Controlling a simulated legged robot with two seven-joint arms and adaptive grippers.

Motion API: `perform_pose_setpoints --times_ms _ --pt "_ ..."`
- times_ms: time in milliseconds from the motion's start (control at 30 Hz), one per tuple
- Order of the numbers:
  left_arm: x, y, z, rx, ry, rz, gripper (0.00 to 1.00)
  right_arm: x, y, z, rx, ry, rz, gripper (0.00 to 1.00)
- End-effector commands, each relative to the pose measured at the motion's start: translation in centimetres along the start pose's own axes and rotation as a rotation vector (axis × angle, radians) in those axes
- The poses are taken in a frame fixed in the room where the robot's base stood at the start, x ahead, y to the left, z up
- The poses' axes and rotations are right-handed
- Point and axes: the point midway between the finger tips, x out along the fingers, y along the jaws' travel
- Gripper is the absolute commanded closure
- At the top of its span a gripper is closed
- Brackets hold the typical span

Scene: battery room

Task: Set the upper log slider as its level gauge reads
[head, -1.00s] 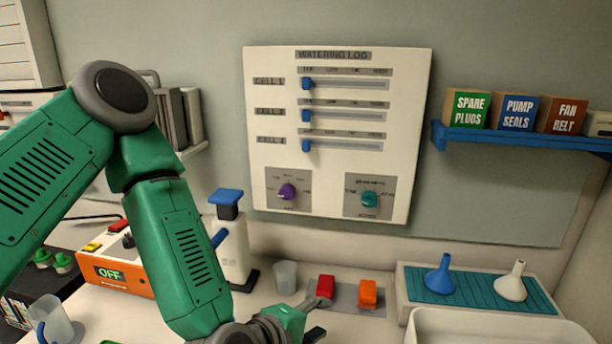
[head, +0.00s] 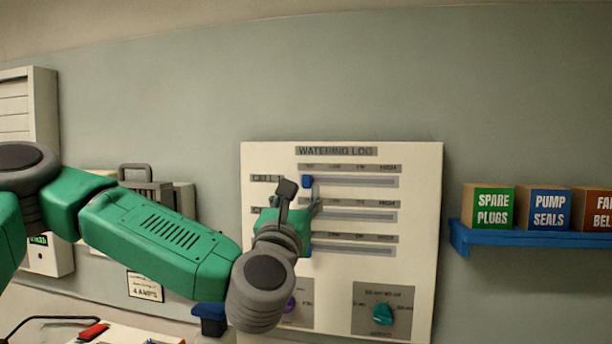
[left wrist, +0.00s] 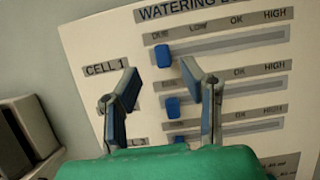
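The white watering log panel (head: 420,260) hangs on the wall with stacked sliders. The upper slider's blue knob (head: 307,182) is at the left end of its track (head: 355,182). In the left wrist view this knob (left wrist: 163,56) sits under the leftmost mark, left of LOW, OK and HIGH. My left gripper (head: 301,192) is in front of the panel's left part. Its fingers (left wrist: 160,82) are apart and empty, with the upper knob showing between and beyond their tips; contact is not visible. The middle knob (left wrist: 172,107) also shows between the fingers. I cannot make out a level gauge.
Below the sliders are a teal dial (head: 383,314) and a purple dial (head: 290,302), the latter partly hidden by my wrist. A blue shelf (head: 540,237) with labelled boxes is on the right. The wall above the panel is clear.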

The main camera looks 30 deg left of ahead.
Motion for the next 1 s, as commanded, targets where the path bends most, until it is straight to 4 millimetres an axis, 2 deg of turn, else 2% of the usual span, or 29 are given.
perform_pose_setpoints --times_ms 100,300,433,700,767,800,1000 --pt "2.4 -0.1 0.3 0.003 -0.001 0.001 0.64 -1.0 0.0 -0.1 0.0 0.0 0.0 0.6" --pt "4.7 -0.1 0.1 0.002 0.001 -0.001 0.64 -1.6 0.0 -0.1 0.0 0.0 0.0 0.6" --pt "5.3 0.1 0.0 0.001 0.001 0.0 0.64 -1.7 0.0 -0.1 0.0 0.0 0.0 0.6" --pt "5.4 0.1 -0.1 0.001 0.001 -0.001 0.64 -1.7 0.0 -0.1 0.0 0.0 0.0 0.6" --pt "5.4 0.1 -0.1 0.001 0.001 -0.001 0.85 -1.7 0.0 -0.1 0.0 0.0 0.0 0.6" --pt "5.4 0.1 -0.1 0.001 0.001 -0.001 0.99 -1.7 0.0 -0.1 0.0 0.0 0.0 0.6" --pt "5.4 0.0 -0.1 0.001 0.001 -0.001 1.0 -1.6 0.0 -0.1 0.0 0.0 0.0 0.6"
